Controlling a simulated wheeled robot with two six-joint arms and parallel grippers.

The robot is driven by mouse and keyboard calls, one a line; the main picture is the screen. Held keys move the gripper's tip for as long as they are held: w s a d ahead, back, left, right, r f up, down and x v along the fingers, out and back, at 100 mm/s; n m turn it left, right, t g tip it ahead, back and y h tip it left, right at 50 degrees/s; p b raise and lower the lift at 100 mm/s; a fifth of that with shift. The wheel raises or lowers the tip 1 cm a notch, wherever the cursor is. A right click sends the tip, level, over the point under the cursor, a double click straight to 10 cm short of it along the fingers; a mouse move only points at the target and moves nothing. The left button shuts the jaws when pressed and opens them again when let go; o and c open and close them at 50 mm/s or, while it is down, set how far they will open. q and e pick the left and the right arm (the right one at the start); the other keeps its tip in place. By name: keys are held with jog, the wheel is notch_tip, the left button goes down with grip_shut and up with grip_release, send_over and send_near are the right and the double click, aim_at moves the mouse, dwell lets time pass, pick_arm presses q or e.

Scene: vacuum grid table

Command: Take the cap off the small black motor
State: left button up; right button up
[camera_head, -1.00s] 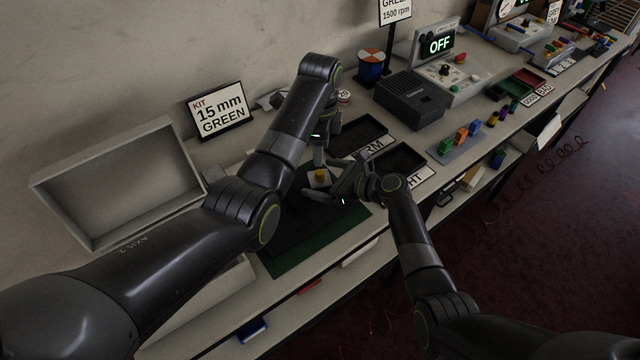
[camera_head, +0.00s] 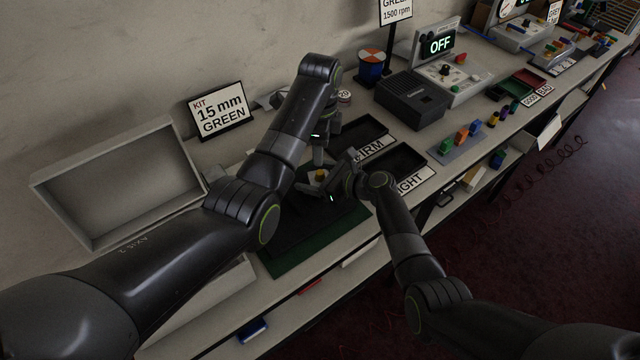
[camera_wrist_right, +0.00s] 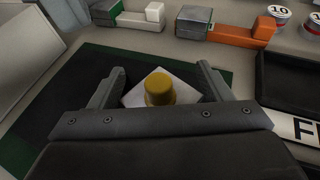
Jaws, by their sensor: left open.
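A small yellow cylinder (camera_wrist_right: 158,88) stands on a pale square piece (camera_wrist_right: 184,79) on a dark mat; it also shows in the head view (camera_head: 320,175). No black motor body can be made out; I cannot tell whether the yellow part is its cap. My right gripper (camera_wrist_right: 160,80) is open, with a finger on either side of the yellow cylinder and gaps between. In the head view my right gripper (camera_head: 332,186) is beside the cylinder. My left gripper (camera_head: 318,158) points down just above and behind it, open; its fingertips are small and partly hidden.
Dark trays (camera_head: 357,136) labelled FIRM and RIGHT-like text, partly hidden, lie to the right. An open grey box (camera_head: 120,190) and a KIT sign (camera_head: 221,112) stand left. An orange tool (camera_wrist_right: 240,30) and a white block (camera_wrist_right: 155,12) lie beyond the mat.

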jog(key=c, duration=0.5)
pick_arm(q)
jog(key=shift+f, duration=0.15)
jog(key=c, duration=0.4)
jog(key=shift+a+f+h, duration=0.2)
jog(key=shift+f+h, duration=0.05)
jog(key=shift+h, duration=0.05)
jog(key=s+a+f+n+t+h, duration=0.1)
jog(key=a+f+n+t+h, duration=0.2)
jog(key=a+n+h, duration=0.15)
jog(key=n+t+h, duration=0.4)
jog(key=n, duration=0.1)
send_near(319, 173)
jog(key=shift+m, duration=0.25)
jog(key=x, duration=0.9)
jog(key=shift+c, duration=0.4)
